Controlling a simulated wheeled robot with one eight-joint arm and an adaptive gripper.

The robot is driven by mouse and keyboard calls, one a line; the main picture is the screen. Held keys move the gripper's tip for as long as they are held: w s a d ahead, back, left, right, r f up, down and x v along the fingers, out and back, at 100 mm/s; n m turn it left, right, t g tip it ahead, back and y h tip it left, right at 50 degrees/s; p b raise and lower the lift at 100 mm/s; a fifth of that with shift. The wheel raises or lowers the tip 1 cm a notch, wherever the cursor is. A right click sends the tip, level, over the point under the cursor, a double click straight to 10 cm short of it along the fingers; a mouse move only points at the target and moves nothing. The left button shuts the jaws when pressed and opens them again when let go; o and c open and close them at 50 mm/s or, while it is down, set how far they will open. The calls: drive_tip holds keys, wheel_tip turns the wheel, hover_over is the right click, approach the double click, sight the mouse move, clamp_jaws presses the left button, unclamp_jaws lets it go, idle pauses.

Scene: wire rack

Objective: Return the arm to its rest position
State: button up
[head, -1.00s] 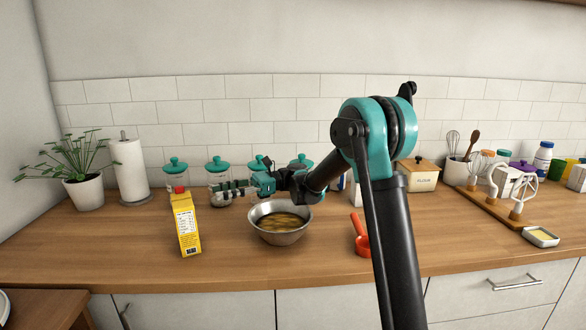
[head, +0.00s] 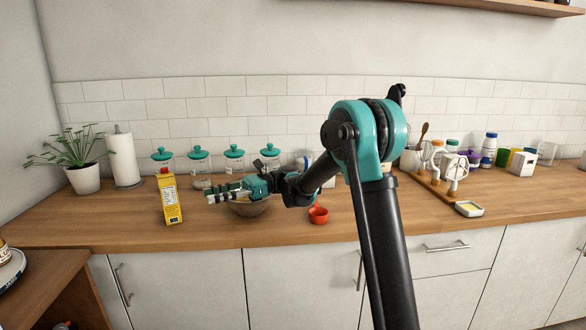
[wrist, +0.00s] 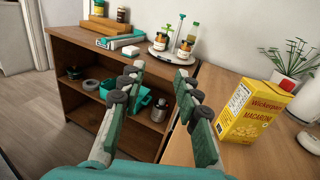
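My gripper (head: 214,196) reaches left over the wooden counter in the head view, in front of the metal bowl (head: 250,210), hiding most of it. In the wrist view my gripper (wrist: 158,74) has its two fingers spread apart with nothing between them. The arm is bent at its teal elbow joint and extends out over the counter. A yellow macaroni box (head: 170,198) stands upright just left of the fingertips. The box also shows at the right of the wrist view (wrist: 252,112).
A red-orange cup (head: 318,215) stands right of the bowl. Teal-lidded jars (head: 234,160) line the wall behind. A paper towel roll (head: 123,158) and a plant (head: 82,172) stand at the left. A wooden shelf unit (wrist: 85,55) with bottles on top fills the wrist view's left.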

drive_tip(key=s+d+f+n+t+h, duration=0.4)
drive_tip(key=d+f, duration=0.4)
drive_tip(key=d, duration=0.6)
drive_tip(key=s+d+f+n+t+h, duration=0.4)
drive_tip(key=s+d+f, duration=0.5)
drive_tip(key=d, duration=0.5)
drive_tip(key=s+d+f+n+t+h, duration=0.4)
drive_tip(key=s+d+f+t+h, duration=0.1)
drive_tip(key=d, duration=0.9)
wheel_tip(320, 180, down, 3)
drive_tip(key=s+h, duration=0.1)
drive_tip(key=h, duration=0.1)
drive_tip(key=shift+s+f+h, duration=0.15)
drive_tip(key=shift+h, duration=0.25)
